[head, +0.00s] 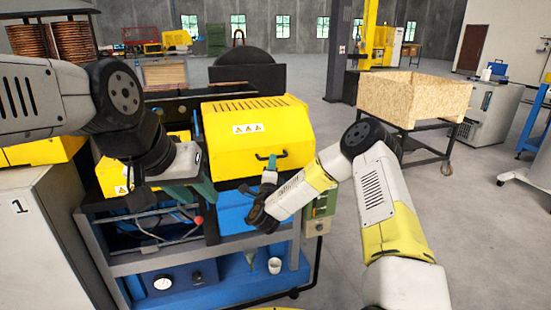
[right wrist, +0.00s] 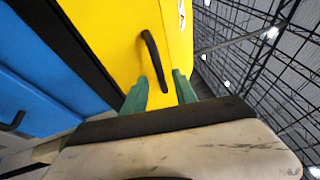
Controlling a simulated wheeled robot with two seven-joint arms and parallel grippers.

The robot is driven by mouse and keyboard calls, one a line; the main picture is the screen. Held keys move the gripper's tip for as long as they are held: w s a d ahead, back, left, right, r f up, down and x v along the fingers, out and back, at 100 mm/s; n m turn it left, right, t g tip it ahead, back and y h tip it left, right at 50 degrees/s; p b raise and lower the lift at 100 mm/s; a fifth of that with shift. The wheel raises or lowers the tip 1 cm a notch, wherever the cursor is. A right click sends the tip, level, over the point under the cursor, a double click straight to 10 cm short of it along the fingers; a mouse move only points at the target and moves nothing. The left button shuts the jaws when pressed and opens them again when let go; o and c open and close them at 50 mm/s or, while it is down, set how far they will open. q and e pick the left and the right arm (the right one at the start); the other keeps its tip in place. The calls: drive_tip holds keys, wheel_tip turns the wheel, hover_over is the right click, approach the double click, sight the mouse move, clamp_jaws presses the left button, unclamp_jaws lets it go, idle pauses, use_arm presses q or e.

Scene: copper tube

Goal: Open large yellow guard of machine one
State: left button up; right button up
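The large yellow guard (head: 258,130) of the machine is down, with warning symbols on its front. Its black handle (head: 273,156) sits low on the front face. My right gripper (head: 269,168) is at the handle. In the right wrist view the green fingers of my right gripper (right wrist: 160,92) are apart, with the lower end of the black handle (right wrist: 153,58) between them; I cannot see contact with either finger. My left gripper (head: 190,194) is at the machine's left part, beside a smaller yellow cover (head: 112,178); its finger gap is not clear.
A grey cabinet marked 1 (head: 40,230) stands at the left. A green control box (head: 320,212) is on the machine's right side. A wooden crate on a cart (head: 415,98) stands to the right, with open floor in front of it.

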drive_tip(key=x, duration=0.5)
drive_tip(key=shift+s, duration=0.1)
drive_tip(key=shift+c, duration=0.2)
drive_tip(key=shift+a, duration=0.1)
clamp_jaws()
drive_tip(key=shift+f, duration=0.1)
idle(0.9)
